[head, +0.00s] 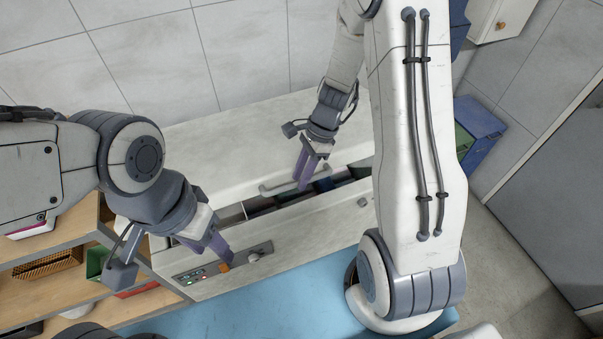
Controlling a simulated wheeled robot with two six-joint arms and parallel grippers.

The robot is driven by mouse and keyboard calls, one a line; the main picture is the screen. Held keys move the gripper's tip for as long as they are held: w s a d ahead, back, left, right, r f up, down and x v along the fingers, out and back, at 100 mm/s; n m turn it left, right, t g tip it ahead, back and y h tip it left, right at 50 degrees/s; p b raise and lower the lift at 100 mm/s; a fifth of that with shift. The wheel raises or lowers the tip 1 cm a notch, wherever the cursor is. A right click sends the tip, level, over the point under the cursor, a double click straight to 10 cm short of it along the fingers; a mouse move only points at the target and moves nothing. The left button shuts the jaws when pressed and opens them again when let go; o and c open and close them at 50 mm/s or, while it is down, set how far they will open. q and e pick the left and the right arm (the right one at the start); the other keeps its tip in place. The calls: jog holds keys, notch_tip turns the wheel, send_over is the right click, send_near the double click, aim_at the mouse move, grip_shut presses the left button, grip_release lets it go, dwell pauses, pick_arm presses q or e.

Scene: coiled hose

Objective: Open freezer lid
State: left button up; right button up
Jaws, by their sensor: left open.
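The white chest freezer (300,245) stands in the middle, with a control panel of small lights and a dial on its front. Its white lid (225,160) is partly open: a long dark gap with several items inside shows between the lid's front edge and the body. A handle (272,190) runs along the lid's front edge. My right gripper (303,184) is at this handle, with its purple fingers pointing down; whether they grip it is unclear. My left gripper (222,251) is open near the freezer's front left rim, just above the control panel.
Wooden shelves (60,285) with baskets and boxes stand left of the freezer. A blue mat (290,290) lies in front. Blue bins (482,125) and a grey door or panel (555,205) are at the right. A tiled wall (165,60) is behind.

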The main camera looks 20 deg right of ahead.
grip_shut()
dwell(1.4)
